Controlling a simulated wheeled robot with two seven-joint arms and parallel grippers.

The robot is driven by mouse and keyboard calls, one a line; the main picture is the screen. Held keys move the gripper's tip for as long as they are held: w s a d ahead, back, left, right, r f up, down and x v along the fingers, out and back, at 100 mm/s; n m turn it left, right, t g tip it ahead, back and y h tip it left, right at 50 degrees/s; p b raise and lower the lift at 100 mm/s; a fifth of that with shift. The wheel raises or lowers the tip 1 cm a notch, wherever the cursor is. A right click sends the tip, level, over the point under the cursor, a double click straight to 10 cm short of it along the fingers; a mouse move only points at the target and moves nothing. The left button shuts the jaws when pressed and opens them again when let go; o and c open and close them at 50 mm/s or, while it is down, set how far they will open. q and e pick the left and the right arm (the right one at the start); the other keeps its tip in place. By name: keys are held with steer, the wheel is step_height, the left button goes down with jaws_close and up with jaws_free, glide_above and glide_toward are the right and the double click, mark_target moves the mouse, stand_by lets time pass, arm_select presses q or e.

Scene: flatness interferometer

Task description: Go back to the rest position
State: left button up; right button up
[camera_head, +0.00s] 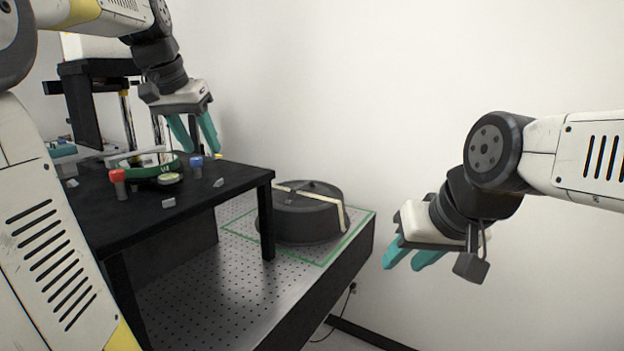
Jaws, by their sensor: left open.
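My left gripper (202,146) hangs over the black raised table (230,178) with its teal fingers apart and nothing between them. Its tips point down, near a small blue-topped piece (196,163) in the picture; the exact height above the table is hard to tell. My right gripper (402,264) is in free air to the right of the bench. Its two teal fingers stand apart and hold nothing.
On the black table are a green ring (130,164), a red knob (117,177), a small round disc (169,179) and small grey blocks. A dark round case (300,215) with pale straps sits on the perforated bench (195,300). A black frame stands at the back left.

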arm_select(q)
steer(key=s+d+f, duration=0.5)
steer(key=s+f, duration=0.2)
steer(key=s, duration=0.2)
steer(key=s+d+f+n+t, duration=0.1)
steer(key=s+d+f, duration=0.4)
steer(key=s, duration=0.5)
step_height(320, 180, down, 3)
steer(key=shift+d+r+n+h, duration=0.2)
steer(key=shift+n+h, duration=0.1)
steer(key=shift+h, duration=0.1)
steer(key=shift+s+a, duration=0.15)
steer(key=shift+a, duration=0.05)
